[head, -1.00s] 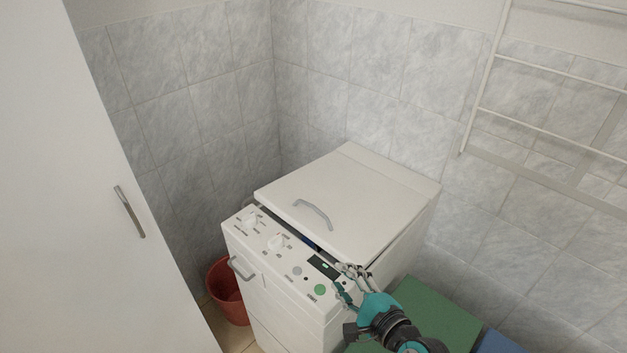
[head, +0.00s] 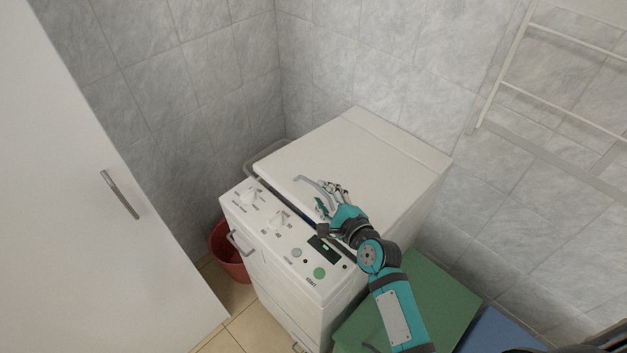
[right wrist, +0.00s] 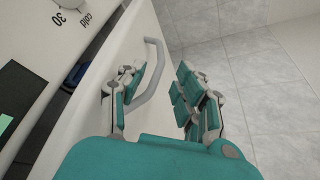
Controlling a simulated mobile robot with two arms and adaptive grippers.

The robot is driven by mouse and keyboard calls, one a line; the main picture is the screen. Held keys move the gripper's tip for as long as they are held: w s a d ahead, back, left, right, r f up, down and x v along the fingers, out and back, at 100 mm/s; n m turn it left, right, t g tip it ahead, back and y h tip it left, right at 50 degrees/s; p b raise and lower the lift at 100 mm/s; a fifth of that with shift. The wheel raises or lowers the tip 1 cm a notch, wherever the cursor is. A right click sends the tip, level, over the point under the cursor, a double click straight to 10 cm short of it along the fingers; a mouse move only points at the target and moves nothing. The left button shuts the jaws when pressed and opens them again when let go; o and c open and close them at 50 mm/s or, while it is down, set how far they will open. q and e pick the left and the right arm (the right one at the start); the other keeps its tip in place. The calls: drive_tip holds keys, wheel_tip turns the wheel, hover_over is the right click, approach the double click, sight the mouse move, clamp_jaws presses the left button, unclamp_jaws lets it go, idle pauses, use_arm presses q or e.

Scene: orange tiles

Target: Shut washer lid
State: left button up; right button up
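The white top-loading washer (head: 285,290) stands in the tiled corner. Its lid (head: 375,160) lies low over the top, with a narrow dark gap along the front edge behind the control panel (head: 275,235). Something blue shows in that gap. The curved grey lid handle (head: 306,181) is near the lid's front edge. My right gripper (head: 329,199) is over the front of the lid beside the handle. In the right wrist view, its fingers (right wrist: 161,84) are apart, with the handle (right wrist: 157,60) showing ahead between them; contact cannot be told. My left gripper is not in view.
A white cabinet (head: 95,220) stands at the left. A red bucket (head: 229,262) is on the floor between it and the washer. Green (head: 425,300) and blue (head: 505,335) box-like surfaces lie right of the washer. A white rack (head: 560,105) is on the right wall.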

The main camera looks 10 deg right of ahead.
sight(316, 187)
drive_tip(key=x, duration=0.6)
drive_tip(key=shift+r, duration=0.1)
drive_tip(key=shift+s+a, duration=0.1)
drive_tip(key=shift+c, duration=0.2)
clamp_jaws()
